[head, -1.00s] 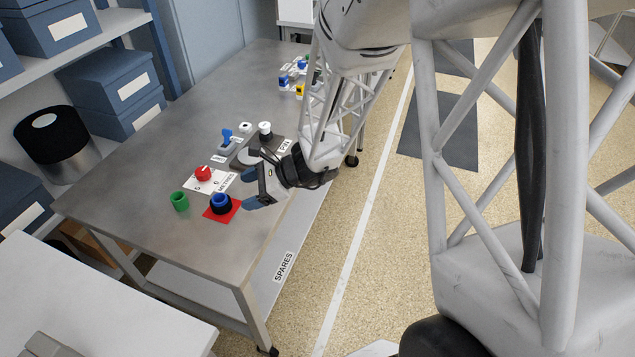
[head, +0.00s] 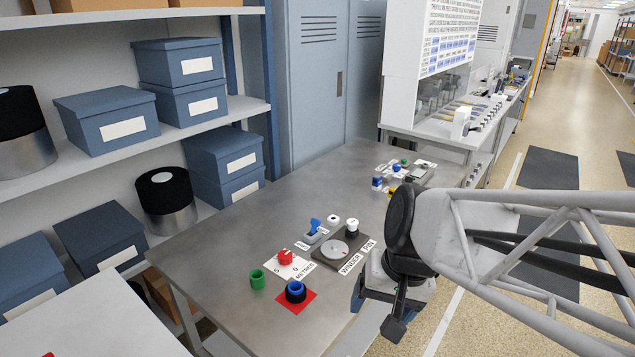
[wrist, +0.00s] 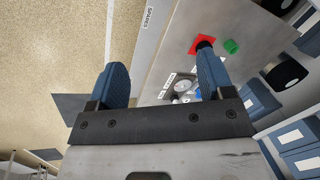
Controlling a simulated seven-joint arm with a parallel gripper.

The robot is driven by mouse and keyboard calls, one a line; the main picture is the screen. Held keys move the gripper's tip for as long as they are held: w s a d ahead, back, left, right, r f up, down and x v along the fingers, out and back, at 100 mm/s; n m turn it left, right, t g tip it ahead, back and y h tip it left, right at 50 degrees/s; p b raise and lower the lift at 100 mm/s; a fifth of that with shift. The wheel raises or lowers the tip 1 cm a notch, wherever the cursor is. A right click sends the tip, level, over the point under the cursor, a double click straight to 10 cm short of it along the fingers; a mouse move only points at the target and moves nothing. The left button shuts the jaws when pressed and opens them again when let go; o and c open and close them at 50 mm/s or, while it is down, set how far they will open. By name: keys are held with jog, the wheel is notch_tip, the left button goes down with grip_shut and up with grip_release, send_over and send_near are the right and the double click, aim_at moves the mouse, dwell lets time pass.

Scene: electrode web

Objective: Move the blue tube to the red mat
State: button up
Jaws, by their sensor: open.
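The blue tube (head: 296,287) has a blue rim and a dark lower body. It stands upright on the red mat (head: 309,303) near the table's front edge. In the wrist view the tube (wrist: 205,43) shows small and dark on the red mat (wrist: 194,47), near the tip of the right finger, which hides part of the table. My gripper is open and empty in the wrist view (wrist: 163,75), its two blue fingers wide apart.
A green tube (head: 258,279) stands left of the mat. A red knob (head: 285,257) sits on a white label card behind it. A winder with a round dial (head: 340,249) is further back. Several small coloured parts (head: 391,178) lie at the far end. The table's left part is clear.

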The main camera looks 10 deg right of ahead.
jog(key=s+d+r+n+t+h, duration=0.1)
jog(key=s+d+r+n+h, duration=0.1)
jog(key=s+d+r, duration=0.1)
jog(key=shift+s+r+n+h, duration=0.2)
jog(key=shift+n+h, duration=0.1)
